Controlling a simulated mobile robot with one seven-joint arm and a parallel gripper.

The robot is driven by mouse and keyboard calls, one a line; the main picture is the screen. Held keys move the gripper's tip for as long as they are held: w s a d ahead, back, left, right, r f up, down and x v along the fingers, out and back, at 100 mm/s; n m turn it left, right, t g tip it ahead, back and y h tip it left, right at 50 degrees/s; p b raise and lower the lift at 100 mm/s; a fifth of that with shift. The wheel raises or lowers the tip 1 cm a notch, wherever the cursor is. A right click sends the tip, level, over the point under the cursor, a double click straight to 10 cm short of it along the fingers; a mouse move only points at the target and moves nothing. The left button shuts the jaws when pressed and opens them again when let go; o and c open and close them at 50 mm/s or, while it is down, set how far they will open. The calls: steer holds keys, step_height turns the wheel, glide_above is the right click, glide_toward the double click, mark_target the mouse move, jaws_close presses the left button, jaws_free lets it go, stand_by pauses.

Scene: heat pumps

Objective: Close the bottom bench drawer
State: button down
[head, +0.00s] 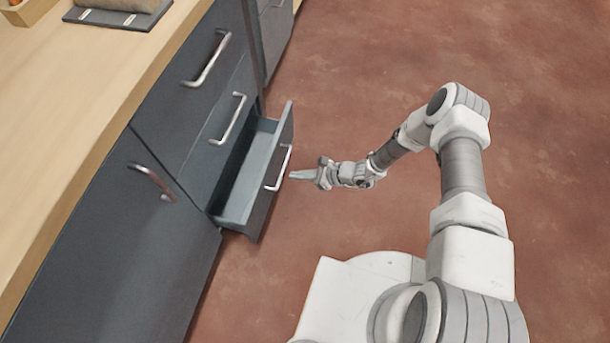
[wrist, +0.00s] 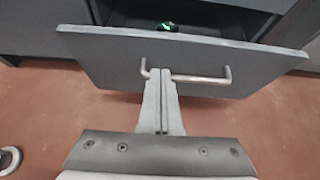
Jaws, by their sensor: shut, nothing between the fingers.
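The bottom bench drawer (head: 262,185) stands pulled out from the dark grey bench, with its light inside showing in the head view. Its front panel (wrist: 110,62) fills the upper part of the wrist view, with a silver bar handle (wrist: 208,79) across it. My gripper (head: 293,176) is shut and empty, just in front of the drawer face by the handle. In the wrist view my gripper's fingertips (wrist: 159,72) overlap the left part of the handle; I cannot tell whether they touch it.
Two closed drawers with silver handles, the upper (head: 205,62) and the middle (head: 228,118), sit above the open one. A closed cabinet door (head: 110,235) is to the left. A small green and black object (wrist: 168,27) shows inside the drawer. The reddish floor (head: 370,60) is clear.

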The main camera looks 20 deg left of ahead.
mark_target(266, 173)
steer(key=x, duration=0.2)
steer(key=b+x, duration=0.1)
steer(key=x, duration=0.1)
steer(key=r+b+x, duration=0.1)
steer(key=x, duration=0.1)
steer(key=shift+a+f, duration=0.15)
steer(key=shift+a, duration=1.05)
steer(key=shift+a, duration=0.1)
